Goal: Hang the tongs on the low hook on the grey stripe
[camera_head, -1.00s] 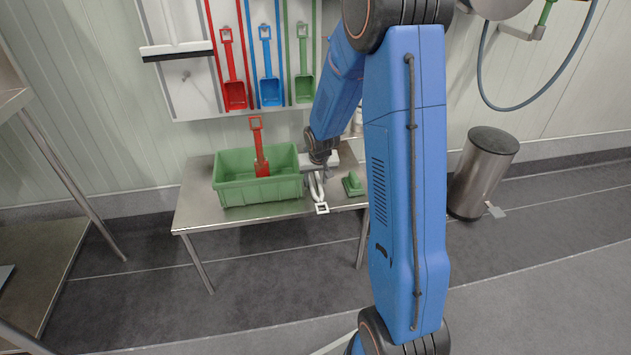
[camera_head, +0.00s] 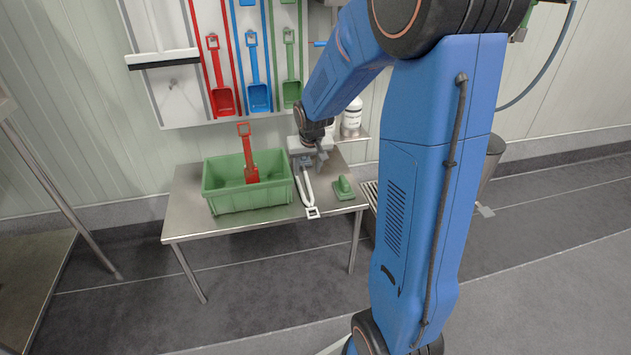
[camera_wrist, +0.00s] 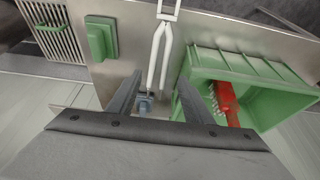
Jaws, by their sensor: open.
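The tongs (camera_head: 305,190) are white and lie on the steel table, just right of the green crate, with a square loop at their near end. They also show in the wrist view (camera_wrist: 160,50), pointing away between my fingers. My gripper (camera_head: 309,163) is above the far end of the tongs. In the wrist view my gripper (camera_wrist: 158,92) is open, with its two dark fingers on either side of the tongs' tips, apart from them.
A green brush (camera_head: 343,187) lies on the table (camera_head: 240,228) to the right. Coloured shovels hang on the wall board (camera_head: 180,105). A white bottle (camera_head: 352,118) stands behind the table.

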